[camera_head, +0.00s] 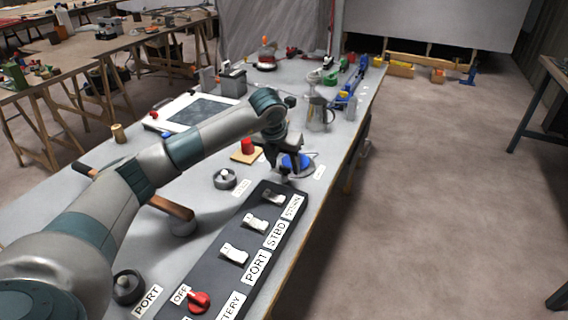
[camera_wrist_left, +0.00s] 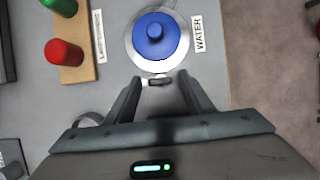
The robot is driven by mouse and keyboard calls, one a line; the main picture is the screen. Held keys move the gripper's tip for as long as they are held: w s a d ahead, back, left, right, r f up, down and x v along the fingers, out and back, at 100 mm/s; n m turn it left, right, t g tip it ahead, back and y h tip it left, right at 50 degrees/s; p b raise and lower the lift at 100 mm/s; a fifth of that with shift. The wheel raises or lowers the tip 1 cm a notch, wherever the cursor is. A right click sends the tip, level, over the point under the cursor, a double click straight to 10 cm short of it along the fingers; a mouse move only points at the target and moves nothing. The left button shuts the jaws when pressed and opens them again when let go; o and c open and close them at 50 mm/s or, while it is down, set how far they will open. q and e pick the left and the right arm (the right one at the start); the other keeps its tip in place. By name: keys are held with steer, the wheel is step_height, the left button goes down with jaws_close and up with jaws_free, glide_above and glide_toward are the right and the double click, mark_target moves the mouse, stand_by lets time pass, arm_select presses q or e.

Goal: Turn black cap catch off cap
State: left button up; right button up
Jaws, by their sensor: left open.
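The blue round cap (camera_wrist_left: 155,36) sits on a pale metal ring beside a label reading WATER; it also shows in the head view (camera_head: 297,161), partly behind my gripper. A small dark catch (camera_wrist_left: 159,82) lies at the ring's near edge. My left gripper (camera_wrist_left: 160,78) is open over it, with one finger on each side of the catch; I cannot tell whether they touch it. In the head view my left gripper (camera_head: 286,174) points down beside the blue cap. My right gripper is not in view.
A black switch panel (camera_head: 222,262) with white rockers and a red knob (camera_head: 199,301) lies close in front. A wooden block (camera_wrist_left: 76,65) with red and green buttons stands left of the cap. A jug (camera_head: 319,112) stands farther back. The bench's right edge is near.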

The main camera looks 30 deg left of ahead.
arm_select(q)
steer(key=shift+r, duration=0.1)
steer(key=shift+s+r, duration=0.25)
steer(key=shift+r, duration=0.25)
steer(key=b+v, duration=0.2)
steer(key=v, duration=1.4)
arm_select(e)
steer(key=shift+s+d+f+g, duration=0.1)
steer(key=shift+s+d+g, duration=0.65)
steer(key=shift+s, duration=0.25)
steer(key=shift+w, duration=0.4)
arm_select(q)
steer(key=shift+r, duration=0.15)
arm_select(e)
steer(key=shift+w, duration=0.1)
